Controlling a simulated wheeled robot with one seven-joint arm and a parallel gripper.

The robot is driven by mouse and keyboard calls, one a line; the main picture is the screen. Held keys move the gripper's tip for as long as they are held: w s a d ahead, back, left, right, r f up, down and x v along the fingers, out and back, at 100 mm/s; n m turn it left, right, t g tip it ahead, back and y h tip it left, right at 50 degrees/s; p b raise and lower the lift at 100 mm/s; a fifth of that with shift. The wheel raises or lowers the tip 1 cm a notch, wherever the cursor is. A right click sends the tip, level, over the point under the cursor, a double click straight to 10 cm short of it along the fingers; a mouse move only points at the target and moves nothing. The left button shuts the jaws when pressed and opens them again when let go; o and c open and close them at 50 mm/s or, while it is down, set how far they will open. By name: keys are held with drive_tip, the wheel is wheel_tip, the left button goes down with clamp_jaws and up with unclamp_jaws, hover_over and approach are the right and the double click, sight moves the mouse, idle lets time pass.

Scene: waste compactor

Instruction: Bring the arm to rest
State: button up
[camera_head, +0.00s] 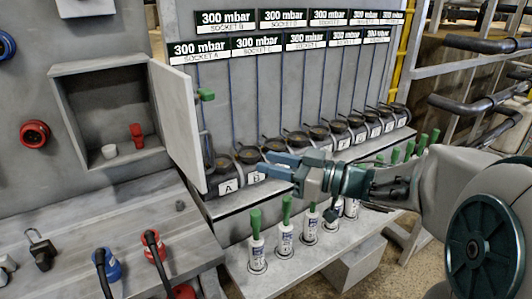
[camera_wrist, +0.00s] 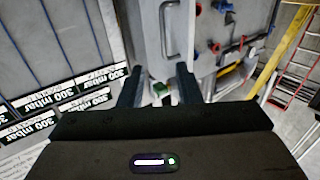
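My gripper (camera_head: 263,163) is stretched out to the left in the head view, in front of the row of dark labelled sockets (camera_head: 248,155). Its fingertips are close to the sockets marked A and B in the picture; I cannot tell whether they touch. In the wrist view the two fingers of my gripper (camera_wrist: 158,82) stand apart with nothing held between them.
White cylinders with green tops (camera_head: 285,238) stand on a ledge below my gripper. Pipes (camera_head: 480,44) are at right. A red ladder (camera_wrist: 296,75) shows in the wrist view.

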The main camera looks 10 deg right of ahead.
drive_tip(key=w+d+r+m+t+h+p, duration=0.1)
drive_tip(key=w+d+m+t+h+p, duration=0.15)
drive_tip(key=d+m+h, duration=0.4)
drive_tip(key=w+d+m+t+h+p, duration=0.1)
drive_tip(key=d+m+h+p, duration=0.3)
drive_tip(key=h, duration=0.5)
drive_tip(key=s+a+f+g+p, duration=0.2)
drive_tip(key=s+g, duration=0.3)
drive_tip(key=s, duration=0.4)
drive_tip(key=s+a+f+m+g+p, duration=0.1)
drive_tip(key=s+a+f+g+p, duration=0.1)
drive_tip(key=s+g, duration=0.3)
drive_tip(key=s+a+f, duration=0.1)
drive_tip(key=s, duration=0.3)
drive_tip(key=shift+s+f, duration=0.2)
drive_tip(key=shift+f, duration=0.05)
